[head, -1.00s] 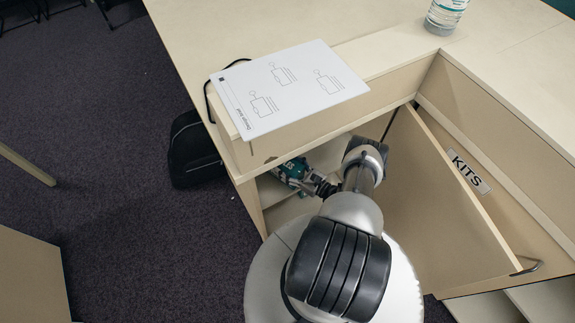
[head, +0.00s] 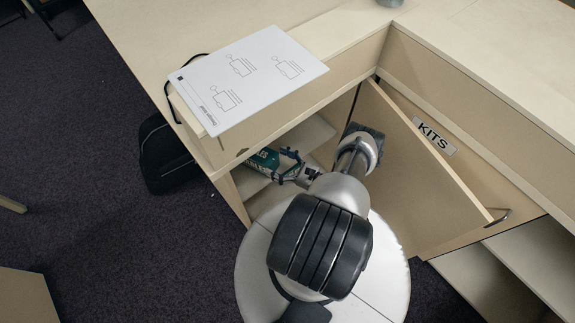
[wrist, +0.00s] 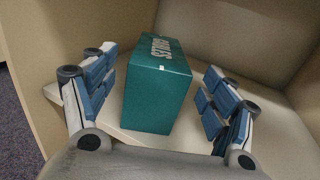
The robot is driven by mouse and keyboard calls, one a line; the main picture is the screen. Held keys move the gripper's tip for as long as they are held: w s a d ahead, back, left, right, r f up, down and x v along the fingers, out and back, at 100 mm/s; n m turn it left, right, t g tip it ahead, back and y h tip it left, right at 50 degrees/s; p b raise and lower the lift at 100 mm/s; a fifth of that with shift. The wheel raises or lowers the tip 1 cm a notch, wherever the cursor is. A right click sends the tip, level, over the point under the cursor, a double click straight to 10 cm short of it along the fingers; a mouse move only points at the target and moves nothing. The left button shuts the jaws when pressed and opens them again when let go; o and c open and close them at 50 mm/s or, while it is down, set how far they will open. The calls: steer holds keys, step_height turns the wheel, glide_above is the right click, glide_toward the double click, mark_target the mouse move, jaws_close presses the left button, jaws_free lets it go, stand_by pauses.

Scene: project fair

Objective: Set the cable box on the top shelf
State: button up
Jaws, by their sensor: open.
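The cable box (wrist: 158,90) is a teal block with white lettering. It stands on a pale shelf board inside the open cupboard, between the two fingers of my gripper (wrist: 158,72) in the wrist view. The fingers are spread, with a gap visible on each side of the box. In the head view, my gripper (head: 290,165) reaches into the cupboard and the teal box (head: 262,158) shows partly beside it, under the counter edge. A pale shelf board (head: 312,134) shows in the cupboard; I cannot tell which level holds the box.
The cupboard door (head: 420,165) stands open to the right of my arm, its handle at the near end. A "KITS" label (head: 434,137) marks the panel behind. A printed sheet (head: 248,80) lies on the counter above. A black bag (head: 165,155) is on the floor left.

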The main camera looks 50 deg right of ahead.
steer(key=shift+s+d, duration=0.15)
steer(key=shift+s, duration=1)
steer(key=shift+s+d, duration=0.15)
steer(key=shift+s, duration=1)
